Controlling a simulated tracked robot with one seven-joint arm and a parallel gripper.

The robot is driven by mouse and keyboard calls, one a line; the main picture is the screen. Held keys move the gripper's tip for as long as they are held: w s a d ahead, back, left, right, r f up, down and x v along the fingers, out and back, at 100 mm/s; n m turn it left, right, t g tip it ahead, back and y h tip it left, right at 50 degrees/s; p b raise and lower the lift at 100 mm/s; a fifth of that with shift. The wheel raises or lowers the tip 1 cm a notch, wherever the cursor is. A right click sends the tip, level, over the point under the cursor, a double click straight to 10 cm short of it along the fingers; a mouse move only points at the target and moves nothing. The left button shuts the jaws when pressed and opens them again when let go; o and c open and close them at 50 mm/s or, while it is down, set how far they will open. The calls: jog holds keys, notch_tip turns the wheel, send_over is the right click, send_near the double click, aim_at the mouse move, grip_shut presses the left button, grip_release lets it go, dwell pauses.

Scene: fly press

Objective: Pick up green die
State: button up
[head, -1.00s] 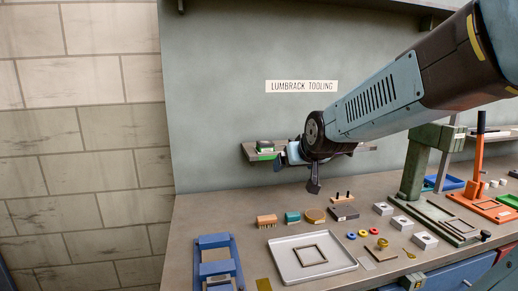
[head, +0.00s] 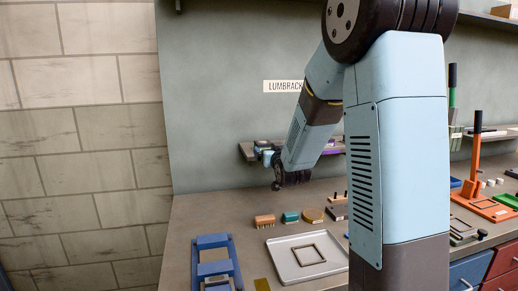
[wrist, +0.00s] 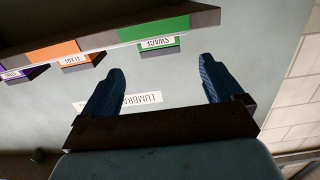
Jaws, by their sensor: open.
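My gripper (wrist: 162,57) is open and empty in the wrist view, its two blue fingers wide apart. The wrist picture is upside down. Beyond the fingertips is a green patch (wrist: 155,28) on the shelf, with a white tag reading SWAGE; I cannot tell whether any die shows there. In the head view my gripper (head: 268,165) is at the left end of the wall shelf. A small dark block (head: 262,143) on that end is partly covered by it. A teal-green block (head: 290,217) sits on the bench below, clear of the gripper.
The shelf (wrist: 80,45) also carries orange (wrist: 52,52) and purple (wrist: 25,73) patches. On the bench are an orange-brown block (head: 265,221), a round tan piece (head: 312,214), a pale tray (head: 283,259) and a blue stand (head: 213,268). My arm hides the bench's middle.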

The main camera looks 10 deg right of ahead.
aim_at(265, 146)
jog(key=w, duration=0.6)
jog(key=shift+w+f, duration=0.2)
jog(key=shift+w, duration=0.05)
jog(key=shift+w+r, duration=0.1)
jog(key=shift+w, duration=2.75)
jog(key=shift+c, duration=0.4)
jog(key=c, duration=1.5)
jog(key=shift+c, duration=0.5)
jog(key=shift+r, duration=0.15)
